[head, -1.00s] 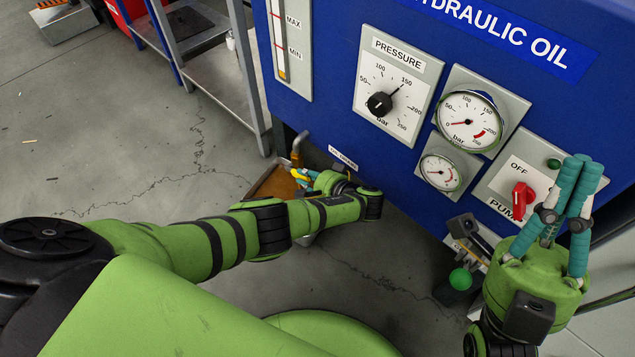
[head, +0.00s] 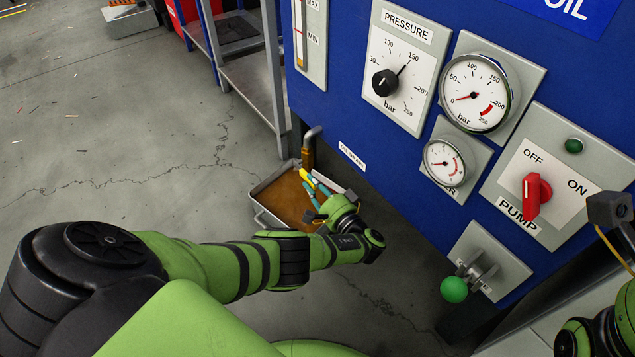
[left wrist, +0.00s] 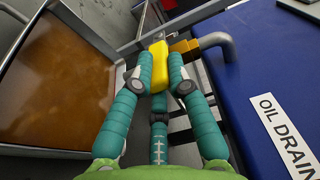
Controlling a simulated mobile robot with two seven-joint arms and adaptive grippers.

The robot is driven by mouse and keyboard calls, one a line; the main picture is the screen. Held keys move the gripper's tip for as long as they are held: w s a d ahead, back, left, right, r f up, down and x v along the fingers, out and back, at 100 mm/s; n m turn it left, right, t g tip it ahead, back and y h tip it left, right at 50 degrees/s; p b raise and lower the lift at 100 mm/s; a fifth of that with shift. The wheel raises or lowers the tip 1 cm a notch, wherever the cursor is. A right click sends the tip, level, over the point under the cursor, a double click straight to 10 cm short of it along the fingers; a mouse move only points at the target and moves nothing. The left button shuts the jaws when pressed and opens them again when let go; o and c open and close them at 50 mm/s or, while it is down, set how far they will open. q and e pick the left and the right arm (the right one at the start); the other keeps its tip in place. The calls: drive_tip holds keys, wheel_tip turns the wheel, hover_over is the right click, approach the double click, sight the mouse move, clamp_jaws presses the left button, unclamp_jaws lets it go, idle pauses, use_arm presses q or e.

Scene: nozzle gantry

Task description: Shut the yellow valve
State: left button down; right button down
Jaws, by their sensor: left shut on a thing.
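The yellow valve handle (left wrist: 158,65) sits at the brass valve body (left wrist: 184,47) on a bent grey pipe (left wrist: 219,43) by the blue cabinet. In the left wrist view it lies between the teal fingers of my left gripper (left wrist: 160,79), which is shut on it. In the head view the yellow handle (head: 306,175) shows small beside the fingertips of my left gripper (head: 314,185), with the brass body (head: 307,158) just above. The fingers hide part of the handle, and its exact angle to the pipe is hard to tell. My right gripper's fingers are out of view.
A metal tray of brown oil (head: 285,200) stands on the floor below the valve. The blue cabinet (head: 340,100) carries gauges, a red pump switch (head: 535,196) and a green-knobbed lever (head: 454,289). A grey shelf (head: 250,75) stands behind. Floor at left is mostly clear.

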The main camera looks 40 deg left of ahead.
use_arm(q)
drive_tip(key=shift+s+f, duration=0.1)
drive_tip(key=shift+f, duration=0.15)
drive_tip(key=c, duration=1.2)
unclamp_jaws()
drive_tip(key=shift+o, duration=0.4)
drive_tip(key=shift+f, duration=0.1)
drive_tip(key=v, duration=1.2)
